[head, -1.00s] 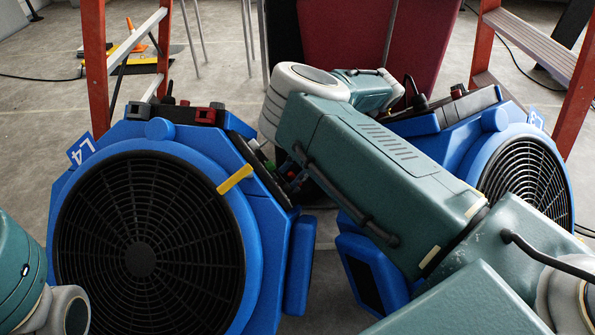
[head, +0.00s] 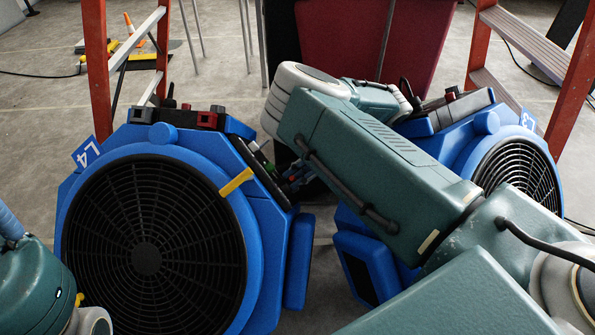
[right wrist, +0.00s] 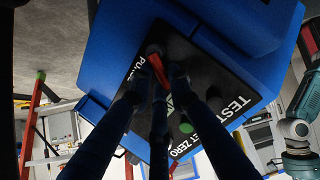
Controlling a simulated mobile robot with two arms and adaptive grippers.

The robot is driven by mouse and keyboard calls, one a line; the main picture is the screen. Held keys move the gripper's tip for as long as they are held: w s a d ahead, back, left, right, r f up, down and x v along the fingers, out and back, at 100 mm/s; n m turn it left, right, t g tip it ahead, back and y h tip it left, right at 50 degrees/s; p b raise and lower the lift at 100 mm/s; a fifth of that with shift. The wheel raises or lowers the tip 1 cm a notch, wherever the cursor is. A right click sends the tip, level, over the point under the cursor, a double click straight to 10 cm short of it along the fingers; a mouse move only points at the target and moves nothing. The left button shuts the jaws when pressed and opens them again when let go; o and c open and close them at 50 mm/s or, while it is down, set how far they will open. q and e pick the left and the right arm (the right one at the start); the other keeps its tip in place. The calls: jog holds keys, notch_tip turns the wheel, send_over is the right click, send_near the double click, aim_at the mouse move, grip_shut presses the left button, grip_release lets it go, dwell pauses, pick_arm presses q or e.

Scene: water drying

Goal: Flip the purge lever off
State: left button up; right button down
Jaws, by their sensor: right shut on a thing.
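The purge lever (right wrist: 159,70) is red and sits by the PURGE label on a black panel (right wrist: 200,75) in the right wrist view. My right gripper (right wrist: 158,92) has its dark fingers drawn together around the lever's lower end and is shut on it. The fingers hide part of the lever. In the head view this panel is on the right side of the blue L4 fan unit (head: 270,225), seen edge-on. My right gripper (head: 292,180) touches there, partly hidden by my forearm. My left arm enters at the lower left; its gripper is out of view.
A green button (right wrist: 186,127) is on the panel near the fingers. A second blue fan unit (head: 440,125) stands to the right, partly behind my right arm. Orange ladders (head: 97,65) stand behind both units.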

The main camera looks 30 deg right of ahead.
jog(key=c, duration=1.6)
grip_release()
notch_tip(320, 180, up, 10)
